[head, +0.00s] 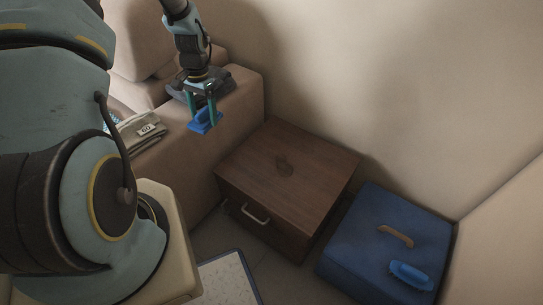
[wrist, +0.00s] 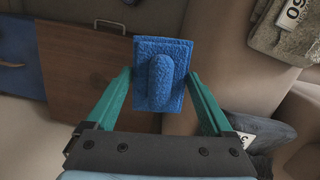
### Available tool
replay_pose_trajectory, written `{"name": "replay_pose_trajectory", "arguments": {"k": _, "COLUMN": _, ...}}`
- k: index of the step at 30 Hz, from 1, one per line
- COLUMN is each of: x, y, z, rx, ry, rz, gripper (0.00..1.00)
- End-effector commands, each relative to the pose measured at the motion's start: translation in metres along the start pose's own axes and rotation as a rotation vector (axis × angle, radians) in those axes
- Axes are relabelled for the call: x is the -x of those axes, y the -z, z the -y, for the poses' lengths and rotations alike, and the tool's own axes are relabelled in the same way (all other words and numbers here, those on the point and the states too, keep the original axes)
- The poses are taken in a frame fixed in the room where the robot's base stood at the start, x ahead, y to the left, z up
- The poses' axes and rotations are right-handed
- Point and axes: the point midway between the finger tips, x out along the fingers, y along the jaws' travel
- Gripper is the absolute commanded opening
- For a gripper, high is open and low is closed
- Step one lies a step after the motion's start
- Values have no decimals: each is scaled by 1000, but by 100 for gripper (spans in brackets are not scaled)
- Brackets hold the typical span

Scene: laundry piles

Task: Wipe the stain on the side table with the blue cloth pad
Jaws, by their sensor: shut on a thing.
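The blue cloth pad (head: 206,124) hangs between the fingers of my gripper (head: 203,112), above the sofa arm and left of the side table. In the wrist view the pad (wrist: 173,40) is a textured rectangle with a raised grip. The gripper's teal fingers (wrist: 160,76) are shut on that grip. The side table (head: 318,165) is a dark brown wooden block with a metal handle on its front. A dark stain (head: 284,165) lies near the middle of its top. The table top (wrist: 85,75) also shows left of the pad in the wrist view; I cannot make out the stain there.
A blue ottoman (head: 350,235) right of the table carries a tan-handled item (head: 396,236) and another blue item (head: 411,275). Folded cloths with a number tag (head: 145,130) lie on the sofa. Walls stand behind. The table top is otherwise clear.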

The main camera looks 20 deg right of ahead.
Motion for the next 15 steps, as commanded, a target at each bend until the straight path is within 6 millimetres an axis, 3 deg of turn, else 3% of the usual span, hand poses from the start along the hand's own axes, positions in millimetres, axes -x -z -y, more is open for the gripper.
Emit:
{"name": "replay_pose_trajectory", "arguments": {"k": 1, "x": -29, "y": 18, "z": -10, "rx": -70, "ry": 10, "rz": 1, "gripper": 42}}
{"name": "replay_pose_trajectory", "arguments": {"k": 15, "x": -137, "y": 133, "z": -104, "rx": -674, "ry": 110, "rz": 20, "gripper": 42}}
